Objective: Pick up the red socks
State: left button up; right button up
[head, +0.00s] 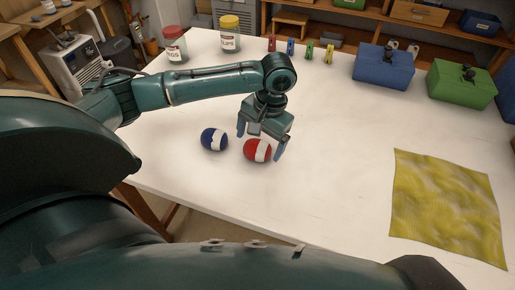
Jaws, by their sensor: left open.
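The red socks (252,150) are a rolled red ball with a white band, lying on the white table. My left gripper (261,145) is just above and behind them, pointing down with its fingers apart. One finger is by the right side of the red socks and the other is farther left and behind; whether they touch the socks I cannot tell. A blue sock ball (208,140) with a white band lies just to the left, apart from the red one. My right gripper is not in view.
A yellow cloth (447,208) lies at the right. Blue (383,70) and green (461,85) boxes stand at the back right. Several coloured clothespins (309,50) and two jars, red-lidded (175,46) and yellow-lidded (230,36), stand along the back. The table's middle is clear.

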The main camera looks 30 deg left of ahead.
pick_arm(q)
jog(key=shift+a+f, duration=0.15)
jog(key=shift+f, duration=0.75)
jog(key=shift+c, duration=0.2)
jog(key=c, duration=1)
